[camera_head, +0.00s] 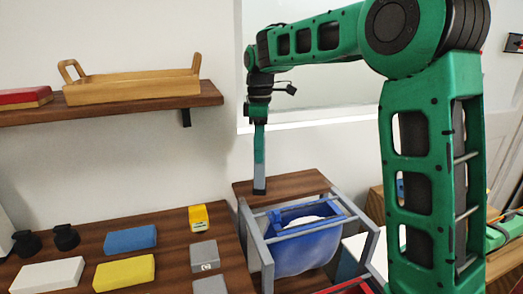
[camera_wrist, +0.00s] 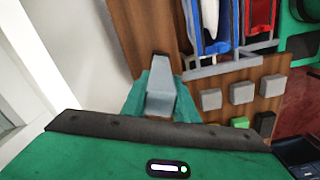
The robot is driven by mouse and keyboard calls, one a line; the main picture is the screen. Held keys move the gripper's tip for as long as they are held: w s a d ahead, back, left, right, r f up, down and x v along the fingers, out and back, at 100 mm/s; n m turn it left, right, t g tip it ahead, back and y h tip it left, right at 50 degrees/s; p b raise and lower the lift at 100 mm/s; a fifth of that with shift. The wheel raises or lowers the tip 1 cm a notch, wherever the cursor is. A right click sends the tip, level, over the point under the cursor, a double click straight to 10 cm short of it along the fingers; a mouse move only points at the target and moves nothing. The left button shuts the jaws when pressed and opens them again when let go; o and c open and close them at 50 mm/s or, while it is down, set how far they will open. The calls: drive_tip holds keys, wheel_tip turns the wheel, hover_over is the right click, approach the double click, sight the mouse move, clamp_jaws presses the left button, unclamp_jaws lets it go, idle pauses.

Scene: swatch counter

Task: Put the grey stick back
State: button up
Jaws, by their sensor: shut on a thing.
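The grey stick (camera_head: 260,180) hangs upright below my gripper (camera_head: 259,150) in the head view, with a dark lower end. In the wrist view the stick (camera_wrist: 161,83) sits between the teal fingers of my gripper (camera_wrist: 158,100), which are shut on it. In the head view its lower end appears over or near a brown wooden board (camera_head: 300,184) behind a blue bin; I cannot tell whether it touches. The stick's upper part is hidden by the fingers.
The blue bin (camera_head: 308,258) stands in a grey frame (camera_head: 253,236). Left of it, the counter holds blue (camera_head: 130,239), yellow (camera_head: 124,272), white (camera_head: 47,274) and grey (camera_head: 205,256) blocks. A wall shelf (camera_head: 120,112) bears a wooden tray (camera_head: 130,92).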

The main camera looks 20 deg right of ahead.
drive_tip(key=o, duration=1)
drive_tip(key=shift+f, duration=0.1)
drive_tip(key=shift+c, duration=0.2)
wheel_tip(320, 180, up, 12)
drive_tip(key=shift+r, duration=0.1)
drive_tip(key=s+d+f+m, duration=0.45)
drive_tip(key=s+d, duration=0.25)
drive_tip(key=s, duration=0.2)
drive_tip(key=s+d+f+m, duration=0.4)
drive_tip(key=s+d+m, duration=0.25)
drive_tip(key=s, duration=0.25)
drive_tip(key=s+d+f+m, duration=0.2)
drive_tip(key=s+f+m, duration=0.2)
drive_tip(key=s+f, duration=0.3)
drive_tip(key=s+d+f+m, duration=0.2)
drive_tip(key=s+f+m, duration=0.3)
drive_tip(key=s, duration=0.8)
wheel_tip(320, 180, down, 2)
drive_tip(key=shift+s+d+f, duration=0.15)
drive_tip(key=shift+s+d, duration=0.05)
drive_tip(key=shift+d, duration=0.2)
